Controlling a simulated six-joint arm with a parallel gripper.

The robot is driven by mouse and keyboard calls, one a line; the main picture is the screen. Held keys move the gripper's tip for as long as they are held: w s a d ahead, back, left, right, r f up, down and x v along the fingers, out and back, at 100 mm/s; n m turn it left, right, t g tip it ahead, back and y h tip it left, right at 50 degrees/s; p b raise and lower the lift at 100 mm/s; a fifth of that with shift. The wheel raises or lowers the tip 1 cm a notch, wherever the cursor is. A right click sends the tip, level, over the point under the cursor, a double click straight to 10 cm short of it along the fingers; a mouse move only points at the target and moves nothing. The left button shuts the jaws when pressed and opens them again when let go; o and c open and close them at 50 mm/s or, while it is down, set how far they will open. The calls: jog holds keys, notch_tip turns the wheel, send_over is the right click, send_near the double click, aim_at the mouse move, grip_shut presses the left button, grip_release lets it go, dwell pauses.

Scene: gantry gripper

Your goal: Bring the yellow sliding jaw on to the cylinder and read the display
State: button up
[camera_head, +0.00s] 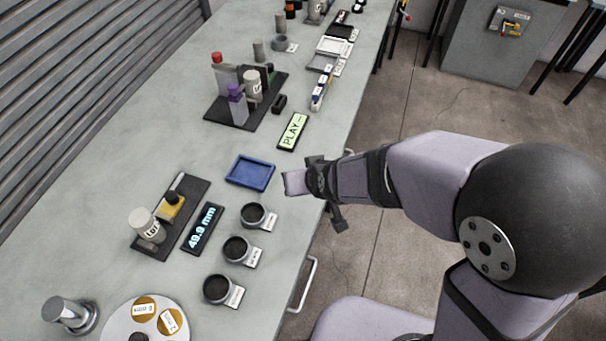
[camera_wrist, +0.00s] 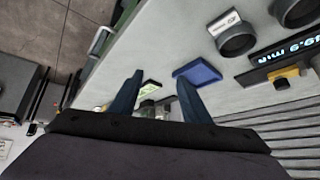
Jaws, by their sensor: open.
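The yellow sliding jaw (camera_head: 172,207) sits on a dark base plate in the head view, with a black knob on top. It also shows in the wrist view (camera_wrist: 288,76). The pale labelled cylinder (camera_head: 147,226) stands upright at the near end of the same plate; a gap seems to show between it and the jaw. The display (camera_head: 203,228) beside the plate reads 49.9 mm; it is partly in the wrist view (camera_wrist: 290,47). My gripper (camera_head: 304,186) is over the table's right edge, right of the blue tray, apart from the jaw. Its two fingers (camera_wrist: 158,96) are spread and empty.
The blue tray (camera_head: 270,174) lies between my gripper and the jaw's plate. Several dark round cups (camera_head: 237,250) stand along the table's front. The left of the table is clear.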

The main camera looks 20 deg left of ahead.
jog(key=s+a+n+y+b, duration=0.1)
jog(key=a, duration=0.2)
jog(key=s+a+f+n+y+b, duration=0.1)
jog(key=a+b, duration=0.1)
jog(key=a, duration=0.2)
jog(key=s+a+f+n+y+b, duration=0.1)
jog(key=a+n, duration=0.1)
jog(key=a, duration=0.1)
jog(key=shift+s+a+y, duration=0.1)
jog(key=shift+a+y, duration=0.2)
jog(key=shift+a, duration=0.1)
jog(key=s+a+n+y+b, duration=0.1)
jog(key=s+a, duration=0.1)
jog(key=s+a+n+y, duration=0.1)
jog(key=s+a, duration=0.1)
jog(key=s+a+n+g+y+b, duration=0.1)
jog(key=s+a, duration=0.1)
jog(key=a, duration=0.1)
jog(key=shift+s+b, duration=0.1)
jog(key=shift+b, duration=0.25)
jog(key=n+g+y, duration=0.2)
send_near(173, 197)
jog(key=shift+a+f+b, duration=0.1)
jog(key=shift+a+b, duration=0.25)
jog(key=shift+a, duration=0.55)
jog(key=shift+p+x, duration=0.5)
jog(key=shift+x, duration=3.15)
jog(key=shift+d+f, duration=0.1)
jog(key=shift+f, duration=0.05)
grip_shut()
